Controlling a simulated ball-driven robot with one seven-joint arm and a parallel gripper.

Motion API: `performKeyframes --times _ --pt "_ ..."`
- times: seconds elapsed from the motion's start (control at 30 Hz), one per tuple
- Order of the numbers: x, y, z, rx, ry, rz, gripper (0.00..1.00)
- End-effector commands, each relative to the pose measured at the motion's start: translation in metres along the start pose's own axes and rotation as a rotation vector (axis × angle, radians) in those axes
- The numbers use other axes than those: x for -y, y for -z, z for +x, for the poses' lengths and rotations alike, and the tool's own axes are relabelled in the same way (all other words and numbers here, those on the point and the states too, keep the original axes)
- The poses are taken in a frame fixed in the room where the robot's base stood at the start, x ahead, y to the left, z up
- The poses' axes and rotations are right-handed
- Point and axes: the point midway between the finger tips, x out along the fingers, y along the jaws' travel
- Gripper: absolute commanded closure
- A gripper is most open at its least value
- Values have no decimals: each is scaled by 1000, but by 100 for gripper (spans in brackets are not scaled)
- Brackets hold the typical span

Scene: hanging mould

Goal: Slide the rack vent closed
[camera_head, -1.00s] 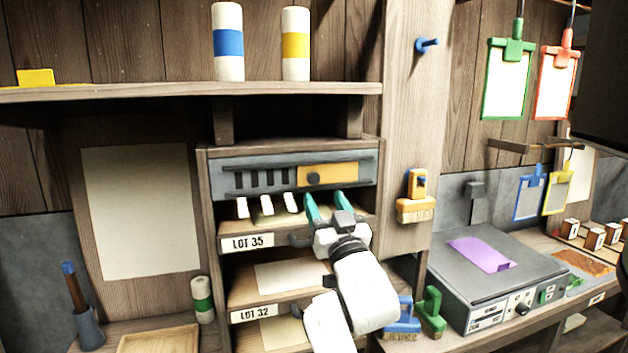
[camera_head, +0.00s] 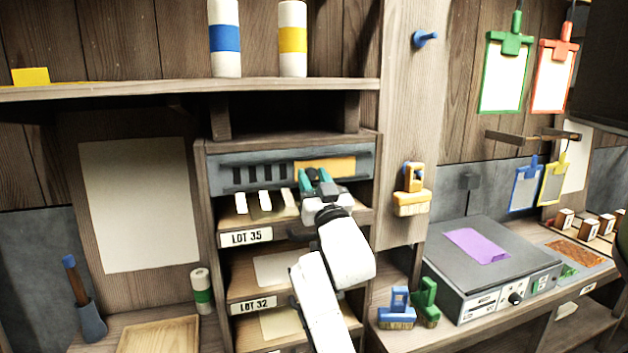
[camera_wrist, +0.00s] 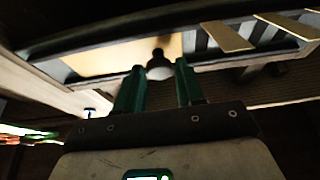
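The rack vent (camera_head: 250,176) is a grey panel with dark slots at the top of the rack. Its yellow slide plate (camera_head: 338,165) is at the panel's right, and several slots to its left are uncovered. My gripper (camera_head: 315,176), with teal fingers, is raised in front of the plate and hides its knob in the head view. In the wrist view the plate (camera_wrist: 115,60) and the dark round knob (camera_wrist: 158,68) show. My gripper (camera_wrist: 160,72) is open, its fingertips on either side of the knob; I cannot tell whether they touch it.
Pale upright pieces (camera_head: 265,201) stand on the shelf just under the vent, left of my gripper. The LOT 35 shelf label (camera_head: 246,237) is below. A wooden post (camera_head: 398,120) with a yellow brush (camera_head: 411,203) stands to the right.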

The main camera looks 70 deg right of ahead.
Motion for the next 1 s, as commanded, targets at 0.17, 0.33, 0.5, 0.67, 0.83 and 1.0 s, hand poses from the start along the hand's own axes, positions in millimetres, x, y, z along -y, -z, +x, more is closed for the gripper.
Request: performKeyframes --times 0.17,0.33,0.5,0.67,0.83,1.0 --pt "0 0 0 0 0 0 80" --pt "0 0 0 0 0 0 96" --pt "0 0 0 0 0 0 100" --pt "0 0 0 0 0 0 100" --pt "8 -2 -1 -2 2 1 100" --pt "33 -5 -2 -3 5 3 100"
